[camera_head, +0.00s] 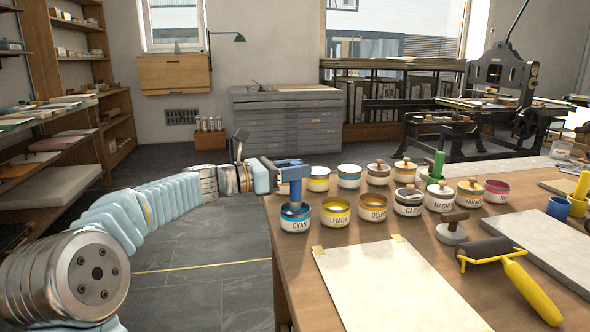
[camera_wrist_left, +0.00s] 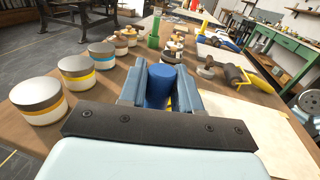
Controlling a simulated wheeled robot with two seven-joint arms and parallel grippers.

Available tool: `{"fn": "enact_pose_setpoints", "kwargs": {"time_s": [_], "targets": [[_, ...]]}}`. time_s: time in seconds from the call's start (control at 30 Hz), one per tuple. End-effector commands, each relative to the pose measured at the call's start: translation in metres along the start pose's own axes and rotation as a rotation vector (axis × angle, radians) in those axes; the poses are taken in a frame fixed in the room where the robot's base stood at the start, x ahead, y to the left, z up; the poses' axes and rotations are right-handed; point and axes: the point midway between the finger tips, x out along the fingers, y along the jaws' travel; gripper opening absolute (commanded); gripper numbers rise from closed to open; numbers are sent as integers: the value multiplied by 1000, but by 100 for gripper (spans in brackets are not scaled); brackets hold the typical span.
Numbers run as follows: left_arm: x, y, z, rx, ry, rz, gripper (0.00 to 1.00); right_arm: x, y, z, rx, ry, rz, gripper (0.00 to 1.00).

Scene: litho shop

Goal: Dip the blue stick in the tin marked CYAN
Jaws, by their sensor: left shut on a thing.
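The tin marked CYAN (camera_head: 295,225) stands open near the left end of the table, with blue inside. My left gripper (camera_head: 292,174) is above it, shut on the upright blue stick (camera_head: 295,190). The stick's lower end reaches down to the tin's mouth and appears to be inside its rim; its very tip is hidden. In the left wrist view the blue stick (camera_wrist_left: 160,86) sits between the two fingers of my left gripper (camera_wrist_left: 160,92); the CYAN tin is hidden there. My right gripper is not in view.
The LEMON tin (camera_head: 335,213) stands close to the right of CYAN, then the OCHRE tin (camera_head: 373,208). Several other tins stand behind. A pale sheet (camera_head: 395,290) lies in front on the table (camera_head: 290,258). A yellow-handled roller (camera_head: 532,292) lies at the right.

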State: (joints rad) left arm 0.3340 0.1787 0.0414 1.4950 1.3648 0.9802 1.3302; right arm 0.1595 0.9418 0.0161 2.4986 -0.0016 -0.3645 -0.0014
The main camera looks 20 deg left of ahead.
Motion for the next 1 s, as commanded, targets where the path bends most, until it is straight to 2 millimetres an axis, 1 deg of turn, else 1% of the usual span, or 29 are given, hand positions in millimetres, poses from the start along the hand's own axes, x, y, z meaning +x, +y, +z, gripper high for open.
{"fn": "enact_pose_setpoints", "kwargs": {"time_s": [0.43, 1.0], "targets": [[0, 0, 0, 0, 0, 0, 3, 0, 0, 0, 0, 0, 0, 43], [0, 0, -7, 0, 0, 0, 3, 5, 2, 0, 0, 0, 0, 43]]}}
